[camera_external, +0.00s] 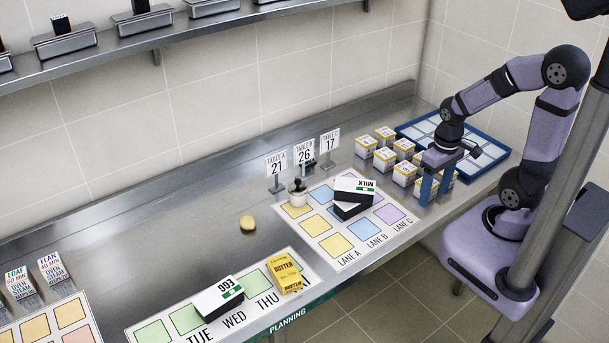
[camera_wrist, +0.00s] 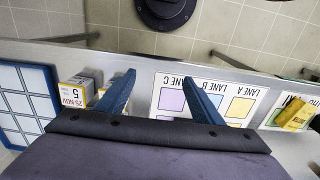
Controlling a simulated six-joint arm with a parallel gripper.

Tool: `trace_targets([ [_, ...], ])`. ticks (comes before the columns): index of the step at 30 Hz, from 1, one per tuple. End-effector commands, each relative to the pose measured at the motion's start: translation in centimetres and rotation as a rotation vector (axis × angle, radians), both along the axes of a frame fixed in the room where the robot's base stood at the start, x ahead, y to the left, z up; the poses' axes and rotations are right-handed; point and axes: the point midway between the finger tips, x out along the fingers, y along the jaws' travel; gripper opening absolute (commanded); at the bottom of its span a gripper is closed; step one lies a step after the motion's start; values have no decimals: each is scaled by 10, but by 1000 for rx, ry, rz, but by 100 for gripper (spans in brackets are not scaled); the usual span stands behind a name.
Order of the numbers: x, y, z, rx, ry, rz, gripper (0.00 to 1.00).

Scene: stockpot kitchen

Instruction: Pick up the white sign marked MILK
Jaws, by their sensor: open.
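The white sign marked MILK (camera_external: 355,186) lies tilted on the lane mat (camera_external: 338,243) in the external view, its lettering upside down. It has a green patch and black underside, and a black part shows below it. I cannot tell whether that is its own base. My gripper (camera_external: 432,190) is open, with blue fingers pointing down, to the right of the sign and apart from it, beside the small cartons. In the wrist view my gripper (camera_wrist: 156,80) has nothing between its fingertips. The sign is not seen there.
Several small cartons (camera_external: 384,158) stand near my gripper, before a blue tray (camera_external: 490,158). A 993 sign (camera_external: 218,296) and a butter box (camera_external: 286,273) lie left. A potato-like item (camera_external: 247,223) sits on open counter.

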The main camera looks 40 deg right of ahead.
Motion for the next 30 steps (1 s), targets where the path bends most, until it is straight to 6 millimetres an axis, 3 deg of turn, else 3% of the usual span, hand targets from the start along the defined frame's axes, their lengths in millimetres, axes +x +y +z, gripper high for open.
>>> trace_targets([
  [5,39,3,9,-2,-26,6,61],
  [21,260,37,55,-9,-192,30,61],
  [30,358,68,67,-3,-292,39,61],
])
